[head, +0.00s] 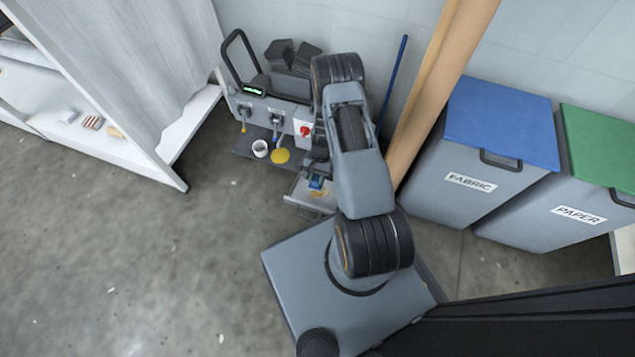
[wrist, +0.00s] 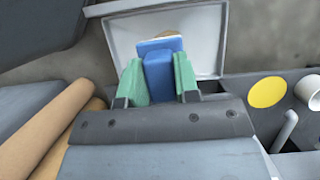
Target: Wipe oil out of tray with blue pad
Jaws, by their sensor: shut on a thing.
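My gripper (wrist: 158,80) has green fingers, which are shut on the two sides of the blue pad (wrist: 158,70). The pad's flat, lighter blue end reaches over the pale grey tray (wrist: 213,35). A small brownish patch of oil (wrist: 185,34) shows just beyond the pad; the pad hides the rest of that area. In the head view the tray (head: 302,203) sticks out low at the front of the machine, with the pad (head: 316,181) over it and an orange-brown oil patch (head: 321,193) beside it. I cannot tell whether the pad touches the tray floor.
A dark shelf beside the tray holds a white cup (head: 260,148) and a yellow disc (head: 281,156). The machine (head: 268,108) has a red knob. A wooden roll (head: 440,90) and the fabric bin (head: 475,160) stand to the right. The floor at left is clear.

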